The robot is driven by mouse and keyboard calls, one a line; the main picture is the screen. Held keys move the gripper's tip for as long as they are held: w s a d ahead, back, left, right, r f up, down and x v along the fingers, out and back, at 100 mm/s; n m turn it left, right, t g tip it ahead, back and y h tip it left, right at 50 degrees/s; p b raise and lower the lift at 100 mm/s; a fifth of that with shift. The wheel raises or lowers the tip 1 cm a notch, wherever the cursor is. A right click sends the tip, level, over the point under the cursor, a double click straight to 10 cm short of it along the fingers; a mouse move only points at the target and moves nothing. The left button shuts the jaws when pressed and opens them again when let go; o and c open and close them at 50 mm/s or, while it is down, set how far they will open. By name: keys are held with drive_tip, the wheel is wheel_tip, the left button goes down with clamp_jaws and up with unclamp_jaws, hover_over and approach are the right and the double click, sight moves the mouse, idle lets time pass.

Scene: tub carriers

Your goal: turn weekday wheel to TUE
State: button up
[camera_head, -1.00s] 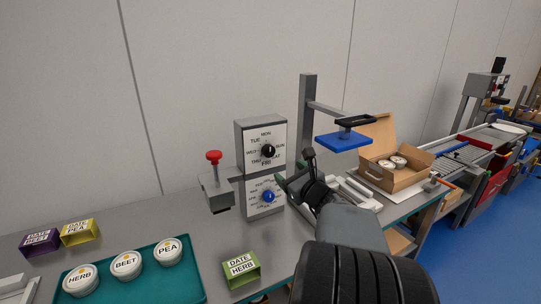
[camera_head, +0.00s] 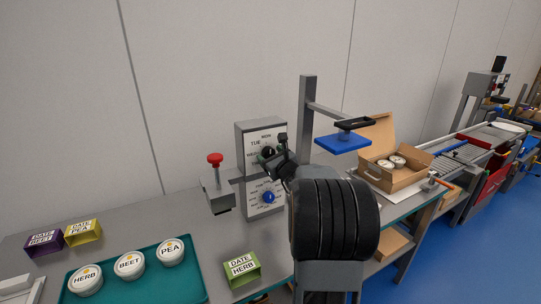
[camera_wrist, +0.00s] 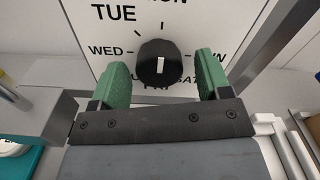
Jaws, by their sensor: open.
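The weekday wheel (camera_wrist: 158,62) is a black knob with a short white mark on its face. The mark looks near upright in the wrist view; I cannot tell which end points. Its white dial plate (camera_wrist: 196,22) shows TUE at upper left, WED at left and FRI, partly hidden, below; TUE is in larger print. In the head view the wheel (camera_head: 268,151) is partly hidden by my gripper (camera_head: 276,160). My gripper is open, its green fingers on either side of the knob in the wrist view (camera_wrist: 160,66), with gaps to both sides.
Below is a second dial with a blue knob (camera_head: 268,197). A red-topped stamp device (camera_head: 215,160) stands left of the dial box. A blue plate on an arm (camera_head: 343,141) hangs to the right. A teal tray (camera_head: 190,290) holds labelled tubs; a green holder (camera_head: 243,270) stands nearby.

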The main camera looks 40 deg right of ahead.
drive_tip(key=shift+w, duration=0.1)
drive_tip(key=c, duration=0.9)
drive_tip(key=shift+f, duration=0.1)
drive_tip(key=shift+f+b, duration=0.1)
drive_tip(key=shift+b, duration=0.45)
drive_tip(key=shift+n+b, duration=4.4)
drive_tip(key=shift+b, duration=3)
drive_tip(key=shift+r, duration=0.25)
